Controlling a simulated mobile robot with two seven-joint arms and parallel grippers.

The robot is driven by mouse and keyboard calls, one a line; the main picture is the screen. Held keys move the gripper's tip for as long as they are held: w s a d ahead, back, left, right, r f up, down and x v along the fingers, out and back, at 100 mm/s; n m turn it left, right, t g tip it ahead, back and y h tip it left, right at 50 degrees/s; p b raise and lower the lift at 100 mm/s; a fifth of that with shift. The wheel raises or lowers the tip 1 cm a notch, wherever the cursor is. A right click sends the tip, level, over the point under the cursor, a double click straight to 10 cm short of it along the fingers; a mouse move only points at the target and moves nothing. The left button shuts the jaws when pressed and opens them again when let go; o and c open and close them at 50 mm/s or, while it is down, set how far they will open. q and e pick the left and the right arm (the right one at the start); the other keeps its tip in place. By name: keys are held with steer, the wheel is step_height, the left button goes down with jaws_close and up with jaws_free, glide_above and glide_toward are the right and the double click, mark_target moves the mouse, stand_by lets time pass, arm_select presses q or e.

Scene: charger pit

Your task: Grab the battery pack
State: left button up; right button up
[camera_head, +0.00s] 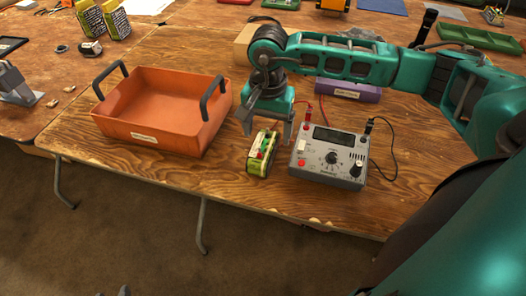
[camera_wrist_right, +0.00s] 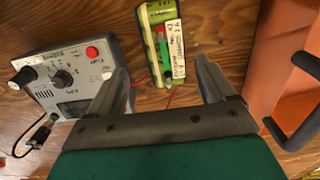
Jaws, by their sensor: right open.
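The battery pack (camera_head: 262,153) is a small green and yellow block with a white label, lying on the wooden table between the orange tray and the grey meter. It also shows in the right wrist view (camera_wrist_right: 163,38), ahead of the fingertips and between their lines. My right gripper (camera_head: 267,128) is open and empty, just above and behind the pack, its fingers pointing down. In the right wrist view its two fingers (camera_wrist_right: 163,70) stand apart with bare wood between them. A red lead runs close to the pack. My left gripper is not clearly visible.
An orange tray (camera_head: 120,127) with two dark handles stands left of the pack. A grey meter (camera_head: 327,176) with a dial and leads stands close on the right. A purple box (camera_head: 347,91) is behind it. The table's front edge lies just below the pack.

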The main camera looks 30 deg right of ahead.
mark_target(263, 145)
steer(key=f, duration=0.5)
steer(key=shift+w+a+f, duration=0.1)
steer(key=shift+a+f, duration=0.2)
steer(key=shift+a, duration=0.1)
steer(key=shift+c, duration=0.3)
steer(key=shift+r, duration=0.15)
jaws_close()
